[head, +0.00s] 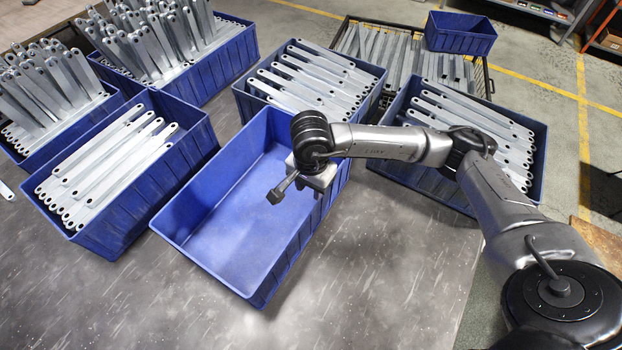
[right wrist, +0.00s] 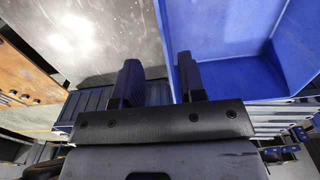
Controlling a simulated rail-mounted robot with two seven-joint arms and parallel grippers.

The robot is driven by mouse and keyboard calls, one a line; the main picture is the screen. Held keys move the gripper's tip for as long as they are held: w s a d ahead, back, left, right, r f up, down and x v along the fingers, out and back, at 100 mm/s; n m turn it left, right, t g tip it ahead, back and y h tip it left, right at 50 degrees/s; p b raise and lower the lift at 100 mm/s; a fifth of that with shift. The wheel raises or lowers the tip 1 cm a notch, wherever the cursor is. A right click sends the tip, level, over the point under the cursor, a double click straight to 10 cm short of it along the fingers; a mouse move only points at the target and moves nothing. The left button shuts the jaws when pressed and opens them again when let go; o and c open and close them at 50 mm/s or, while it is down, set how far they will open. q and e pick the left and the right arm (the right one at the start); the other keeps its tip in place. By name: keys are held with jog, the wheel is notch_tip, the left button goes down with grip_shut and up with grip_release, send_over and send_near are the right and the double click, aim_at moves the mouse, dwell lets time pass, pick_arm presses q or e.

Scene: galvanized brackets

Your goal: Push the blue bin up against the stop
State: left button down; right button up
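The empty blue bin (head: 225,245) sits at an angle on the grey table in the middle of the head view. Its inside and one wall fill the upper right of the right wrist view (right wrist: 230,70). My right gripper (head: 298,190) is over the bin's right side, near its far end. In the right wrist view the gripper's two fingers (right wrist: 159,72) are spread with nothing held. The bin's edge appears between them; I cannot tell whether they touch it. I cannot make out a separate stop. My left gripper is not in view.
Bins of galvanized brackets stand left (head: 120,190), behind (head: 308,82) and right (head: 460,140) of the empty bin. A wire crate of brackets (head: 487,80) with a small blue bin (head: 460,32) is farther back. The table's front (head: 370,270) is clear.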

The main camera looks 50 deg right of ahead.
aim_at(311, 208)
notch_tip(311, 208, down, 11)
jog(key=shift+f+b, duration=0.15)
jog(key=shift+b, duration=0.45)
jog(key=shift+c, duration=0.3)
grip_shut()
dwell(1.0)
jog(key=shift+o, duration=0.3)
grip_release()
